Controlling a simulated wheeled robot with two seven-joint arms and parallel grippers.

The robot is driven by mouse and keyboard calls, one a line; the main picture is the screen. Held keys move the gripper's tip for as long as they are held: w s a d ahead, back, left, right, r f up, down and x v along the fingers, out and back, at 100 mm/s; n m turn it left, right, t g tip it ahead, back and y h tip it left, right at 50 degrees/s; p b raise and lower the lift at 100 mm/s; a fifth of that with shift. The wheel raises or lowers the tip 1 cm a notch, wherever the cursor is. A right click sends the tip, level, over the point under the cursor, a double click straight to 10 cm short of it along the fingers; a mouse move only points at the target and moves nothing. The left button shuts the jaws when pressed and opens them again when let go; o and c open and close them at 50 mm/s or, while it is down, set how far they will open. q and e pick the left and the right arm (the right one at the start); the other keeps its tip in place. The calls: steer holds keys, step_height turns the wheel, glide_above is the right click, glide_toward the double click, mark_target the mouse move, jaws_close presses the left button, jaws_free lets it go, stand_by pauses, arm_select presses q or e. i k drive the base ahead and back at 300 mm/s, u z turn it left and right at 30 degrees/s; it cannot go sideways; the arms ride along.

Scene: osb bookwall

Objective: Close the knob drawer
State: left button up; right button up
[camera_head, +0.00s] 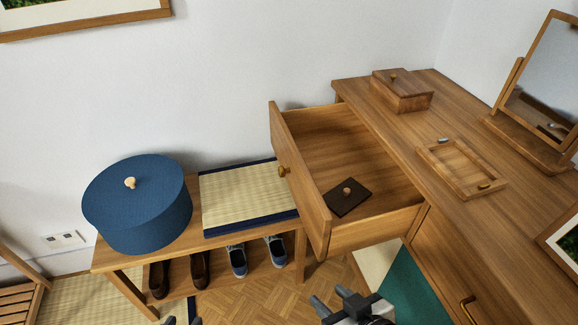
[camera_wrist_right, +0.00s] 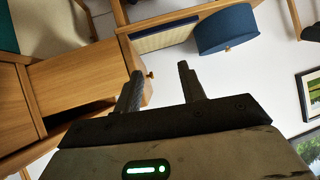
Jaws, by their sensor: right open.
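The knob drawer (camera_head: 302,176) is pulled far out of the wooden dresser (camera_head: 440,130). Its round knob (camera_head: 283,171) is on the front panel, facing left.
A low bench (camera_head: 110,260) stands left of the drawer, bearing a blue round box (camera_head: 140,210) and a tatami mat (camera_head: 245,195), with shoes below. A wooden box (camera_head: 402,92), a small tray (camera_head: 460,170) and a mirror (camera_head: 540,90) stand on the dresser.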

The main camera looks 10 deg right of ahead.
mark_target(317, 149)
steer(key=z, duration=1.75)
steer(key=k, duration=1)
steer(key=u, duration=1.25)
steer(key=i, duration=0.9)
